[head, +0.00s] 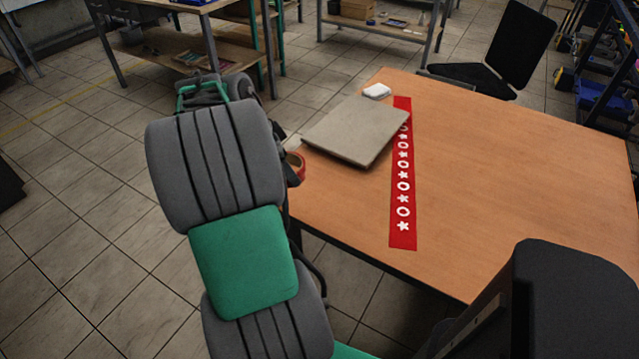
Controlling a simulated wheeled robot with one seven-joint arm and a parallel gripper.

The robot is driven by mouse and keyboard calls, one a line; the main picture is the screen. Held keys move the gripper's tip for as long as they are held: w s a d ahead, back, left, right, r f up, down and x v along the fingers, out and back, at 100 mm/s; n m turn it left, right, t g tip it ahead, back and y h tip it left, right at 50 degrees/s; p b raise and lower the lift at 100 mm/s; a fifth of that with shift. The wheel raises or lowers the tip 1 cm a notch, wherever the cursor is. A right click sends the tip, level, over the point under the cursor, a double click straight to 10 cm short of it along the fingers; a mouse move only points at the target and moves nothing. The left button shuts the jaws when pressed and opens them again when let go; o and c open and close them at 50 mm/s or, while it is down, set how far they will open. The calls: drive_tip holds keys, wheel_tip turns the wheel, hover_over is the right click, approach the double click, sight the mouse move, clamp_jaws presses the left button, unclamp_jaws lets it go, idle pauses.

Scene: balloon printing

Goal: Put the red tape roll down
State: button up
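The red tape roll (297,163) shows at the left edge of the wooden table (480,180), just left of the grey closed laptop-like slab (357,131). My grey and green arm hides part of the roll. Dark parts of my gripper (291,170) show right against the roll, but its fingers are mostly hidden behind my arm. I cannot tell whether the gripper is shut on the roll, or whether the roll touches the table.
A red strip with white stars and circles (403,175) lies flat on the table. A small white object (377,91) lies at the back edge. The right part of the table is clear. A black chair (505,50) stands behind it. A dark object (560,300) covers the front right.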

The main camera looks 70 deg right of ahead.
hover_over(313, 198)
drive_tip(key=a, duration=0.1)
drive_tip(key=f, duration=0.4)
drive_tip(key=w+f, duration=0.1)
drive_tip(key=f, duration=0.1)
drive_tip(key=shift+f+b, duration=0.25)
drive_tip(key=shift+b, duration=0.05)
drive_tip(key=shift+f, duration=1.35)
drive_tip(key=shift+f, duration=0.1)
drive_tip(key=shift+f, duration=0.15)
drive_tip(key=o, duration=1.3)
